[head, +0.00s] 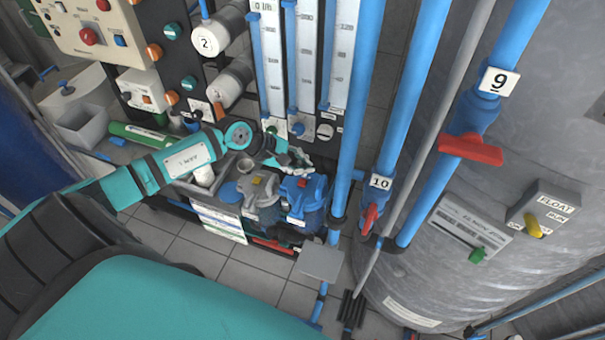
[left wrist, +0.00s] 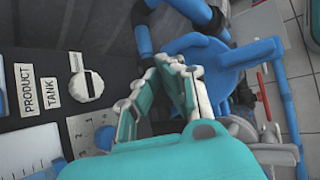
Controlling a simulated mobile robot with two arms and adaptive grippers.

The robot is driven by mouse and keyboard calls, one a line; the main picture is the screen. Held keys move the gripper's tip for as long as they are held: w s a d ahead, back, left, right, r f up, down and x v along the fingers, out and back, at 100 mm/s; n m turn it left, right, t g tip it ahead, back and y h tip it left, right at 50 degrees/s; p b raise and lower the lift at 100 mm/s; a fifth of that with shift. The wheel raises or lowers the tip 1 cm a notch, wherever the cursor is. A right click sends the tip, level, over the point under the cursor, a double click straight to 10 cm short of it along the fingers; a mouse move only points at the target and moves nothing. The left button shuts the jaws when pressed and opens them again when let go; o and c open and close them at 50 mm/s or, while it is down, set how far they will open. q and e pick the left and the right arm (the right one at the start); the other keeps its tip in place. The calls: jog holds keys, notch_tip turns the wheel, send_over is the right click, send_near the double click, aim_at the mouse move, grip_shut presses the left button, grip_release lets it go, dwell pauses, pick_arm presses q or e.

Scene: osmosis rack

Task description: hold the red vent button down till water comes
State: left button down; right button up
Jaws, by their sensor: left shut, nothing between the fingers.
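The red vent button (head: 303,182) shows as a small red spot on top of the blue filter housing (head: 312,212) in the head view. My left gripper (head: 303,166) is shut and empty, with its fingertips just above and behind that housing's top. I cannot tell whether they touch the button. In the left wrist view my shut left fingers (left wrist: 172,66) are beside the blue housing's lid (left wrist: 214,58), and I cannot make out the button there. No water is visible at the vent. My right gripper is not in view.
A grey housing (head: 262,207) with a yellow button stands left of the blue one. Flow meters (head: 303,60) and a panel with a product tank knob (left wrist: 86,87) are close behind the gripper. Blue pipes (head: 352,150) and a large grey tank (head: 440,235) stand to the right.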

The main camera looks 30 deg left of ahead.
aim_at(303, 184)
pick_arm(q)
notch_tip(303, 184, down, 4)
jog(key=b, duration=0.3)
dwell(0.8)
dwell(0.4)
jog(key=shift+f+b, duration=0.4)
jog(key=shift+b, duration=0.1)
jog(key=shift+f+b, duration=0.45)
jog(key=shift+b, duration=0.15)
dwell(0.6)
dwell(1.2)
